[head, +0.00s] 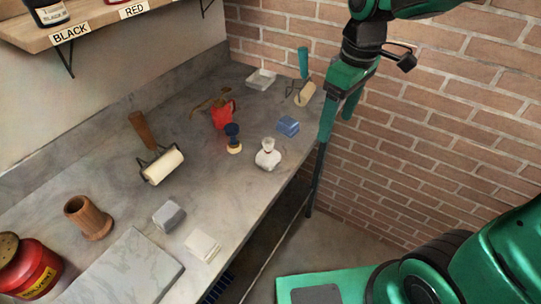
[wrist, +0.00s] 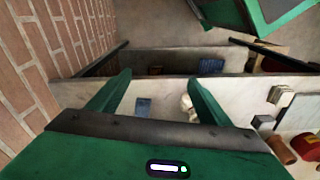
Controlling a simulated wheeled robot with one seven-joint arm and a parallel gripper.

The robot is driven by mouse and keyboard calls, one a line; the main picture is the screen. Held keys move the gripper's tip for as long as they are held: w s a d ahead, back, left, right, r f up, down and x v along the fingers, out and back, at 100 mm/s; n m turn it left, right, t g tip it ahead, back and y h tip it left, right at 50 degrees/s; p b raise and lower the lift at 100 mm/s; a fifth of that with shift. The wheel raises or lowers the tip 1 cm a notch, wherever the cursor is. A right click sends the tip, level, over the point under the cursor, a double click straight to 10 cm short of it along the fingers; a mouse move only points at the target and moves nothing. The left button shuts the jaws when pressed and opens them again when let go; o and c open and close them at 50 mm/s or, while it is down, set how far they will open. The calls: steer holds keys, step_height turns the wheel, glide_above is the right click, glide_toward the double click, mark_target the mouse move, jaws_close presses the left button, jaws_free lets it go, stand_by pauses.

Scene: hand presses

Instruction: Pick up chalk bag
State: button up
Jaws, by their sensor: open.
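The chalk bag looks to be the small white pouch with a tied neck (head: 268,155), upright near the counter's right edge in the head view. In the wrist view a white shape that seems to be the same bag (wrist: 187,104) shows just left of the right finger, partly hidden by it. My gripper (head: 337,122) is open and empty, in the air beyond the counter's right edge, to the right of and above the bag. In the wrist view its two green fingers (wrist: 158,78) stand wide apart with nothing between their tips.
A blue block (head: 288,126) sits close behind the bag, and a dark-handled brush (head: 233,138) stands to its left. A red container (head: 224,115) and rollers (head: 163,166) are farther off. A brick wall (head: 430,110) rises behind my gripper. The counter just in front of the bag is clear.

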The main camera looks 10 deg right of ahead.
mark_target(267, 151)
steer(key=a+n, duration=0.2)
steer(key=a, duration=0.2)
steer(key=w+a+n, duration=0.1)
steer(key=a+n, duration=0.1)
steer(key=a, duration=0.3)
steer(key=w+a+n, duration=0.1)
steer(key=a+n, duration=0.1)
steer(key=a, duration=0.3)
steer(key=shift+a+f+y, duration=0.15)
steer(key=shift+f+y, duration=0.2)
steer(key=shift+y, duration=0.05)
steer(key=shift+n, duration=0.3)
steer(key=f, duration=0.2)
steer(key=a+f, duration=0.1)
steer(key=f, duration=0.2)
steer(key=shift+a, duration=0.15)
steer(key=shift+s+a+f, duration=0.1)
steer(key=shift+f, duration=1.35)
steer(key=shift+a+f, duration=0.1)
steer(key=shift+f, duration=1.3)
steer(key=c, duration=1.2)
